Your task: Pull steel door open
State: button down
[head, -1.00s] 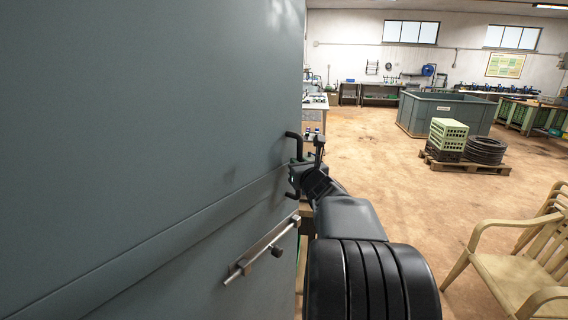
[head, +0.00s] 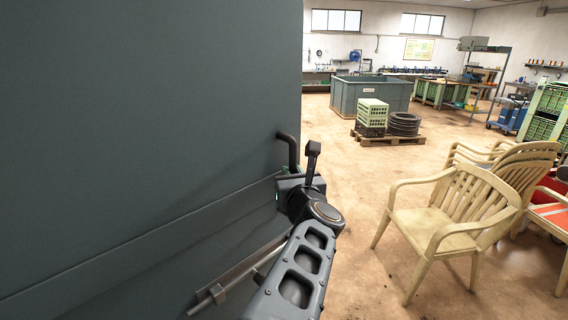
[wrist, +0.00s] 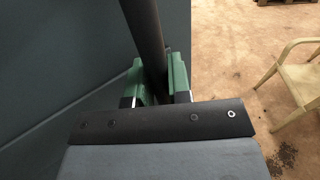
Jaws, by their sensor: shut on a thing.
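The grey-blue steel door (head: 140,120) fills the left of the head view, with a horizontal seam across it. Its dark bar handle (head: 289,150) stands near the door's right edge. My gripper (head: 283,190) is at the handle, at the end of my arm. In the wrist view the green-padded fingers of my gripper (wrist: 158,82) sit on both sides of the dark handle bar (wrist: 145,35), shut on it. A metal slide bolt (head: 222,290) is on the door below the handle, partly hidden by my arm.
Cream plastic armchairs (head: 445,215) stand at the right, and one also shows in the wrist view (wrist: 300,85). A pallet (head: 388,137) with crates and coiled hose lies farther back, before a grey tank (head: 350,97). The brown floor between is clear.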

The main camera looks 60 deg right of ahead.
jog(key=shift+s+a, duration=0.25)
jog(key=shift+s, duration=0.45)
jog(key=c, duration=1.1)
grip_release()
jog(key=shift+g, duration=0.3)
jog(key=shift+b+v, duration=0.75)
jog(key=shift+v, duration=6.15)
jog(key=shift+f, duration=0.2)
